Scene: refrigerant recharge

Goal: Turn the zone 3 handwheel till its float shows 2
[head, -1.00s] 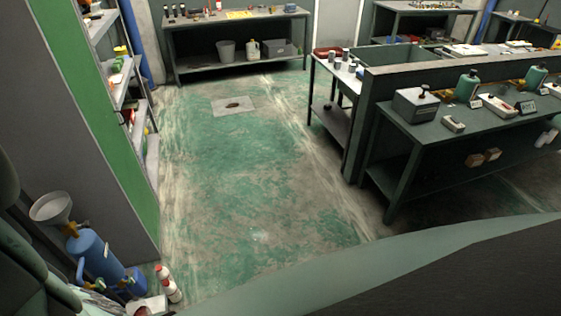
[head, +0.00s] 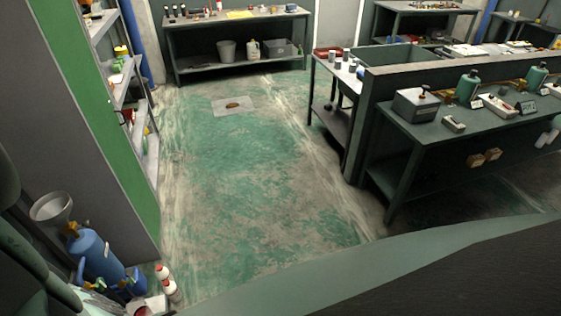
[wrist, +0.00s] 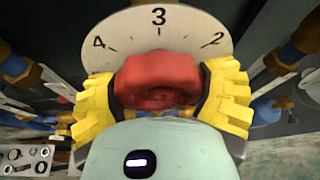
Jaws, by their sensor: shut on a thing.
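My gripper (wrist: 158,92) is shut on a red handwheel (wrist: 158,75) in the wrist view, with one yellow ribbed finger on each side of it. A pale round dial plate (wrist: 122,28) stands right behind the wheel, marked 4 at the left, 3 at the top middle and 2 at the right, with tick marks between. The lower part of the wheel is hidden by the pale gripper body. I cannot make out a float or its reading. The head view shows neither the handwheel nor my fingers.
Blue and brass pipe fittings (wrist: 289,53) flank the wheel closely. In the head view, a blue cylinder (head: 98,258), a funnel (head: 52,208) and a red and white bottle (head: 170,290) stand at lower left. A long bench (head: 400,150) is at right.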

